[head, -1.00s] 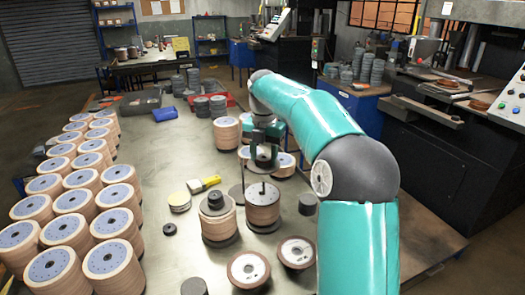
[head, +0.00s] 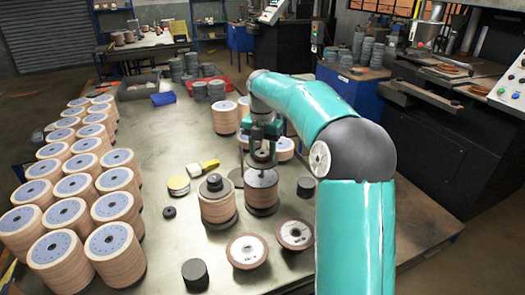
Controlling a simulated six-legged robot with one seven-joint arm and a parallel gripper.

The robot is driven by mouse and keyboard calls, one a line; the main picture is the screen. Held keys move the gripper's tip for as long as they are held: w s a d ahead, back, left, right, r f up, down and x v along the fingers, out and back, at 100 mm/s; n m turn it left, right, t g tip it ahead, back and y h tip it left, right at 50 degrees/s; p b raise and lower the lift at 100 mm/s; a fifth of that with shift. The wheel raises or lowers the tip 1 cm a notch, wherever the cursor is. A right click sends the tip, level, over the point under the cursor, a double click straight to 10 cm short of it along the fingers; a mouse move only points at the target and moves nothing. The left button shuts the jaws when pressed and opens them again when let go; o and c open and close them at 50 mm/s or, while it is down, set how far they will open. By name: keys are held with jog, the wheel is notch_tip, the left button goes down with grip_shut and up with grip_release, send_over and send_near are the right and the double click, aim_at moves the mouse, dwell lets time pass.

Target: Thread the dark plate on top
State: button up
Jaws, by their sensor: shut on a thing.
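My gripper (head: 264,134) hangs at the end of the teal arm, shut on a dark round plate (head: 262,160). The plate is roughly level, just above a tan stack of flap discs (head: 262,191) with a pale top. The stack's rod, if it reaches the plate, is hidden by it; I cannot tell whether the plate is around it. To the left, another tan stack (head: 218,207) has a dark plate and a smaller dark piece (head: 214,182) on top.
Many tan disc stacks (head: 116,207) fill the table's left side. Two single discs (head: 247,250) and a black cylinder (head: 195,274) lie in front. A yellow brush (head: 205,167) lies to the left. Grey stacks and a red tray stand behind. The table between the left rows and the middle is mostly clear.

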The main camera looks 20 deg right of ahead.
aim_at(262, 159)
jog(key=shift+f, duration=1.55)
dwell(0.8)
jog(key=shift+f, duration=1.35)
jog(key=o, duration=1.4)
jog(key=shift+c, duration=0.2)
notch_tip(262, 159, up, 14)
jog(key=shift+f, duration=0.1)
